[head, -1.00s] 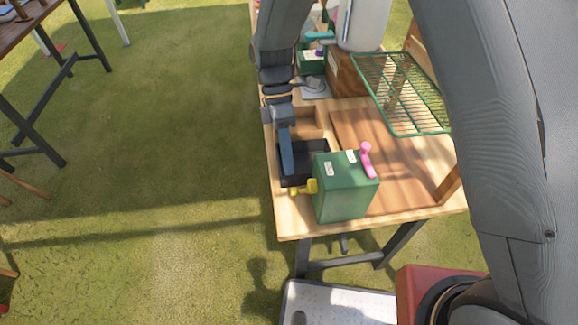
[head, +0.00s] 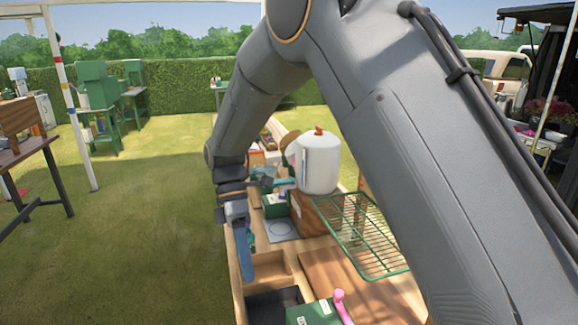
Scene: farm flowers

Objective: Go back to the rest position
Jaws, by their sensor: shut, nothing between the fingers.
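My gripper (head: 246,275) hangs from my grey arm over the left edge of the wooden workbench (head: 234,290). Its blue fingers point down, shut and empty. They are above the wooden compartments, left of the black bin (head: 273,306). The arm arches over the bench from the right.
A green box (head: 313,314) with a pink handle (head: 343,306) is cut off at the bottom edge. A green wire rack (head: 362,236) and a white canister (head: 319,164) stand to the right. Open grass (head: 150,240) lies left, with a dark-legged table (head: 30,160) beyond.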

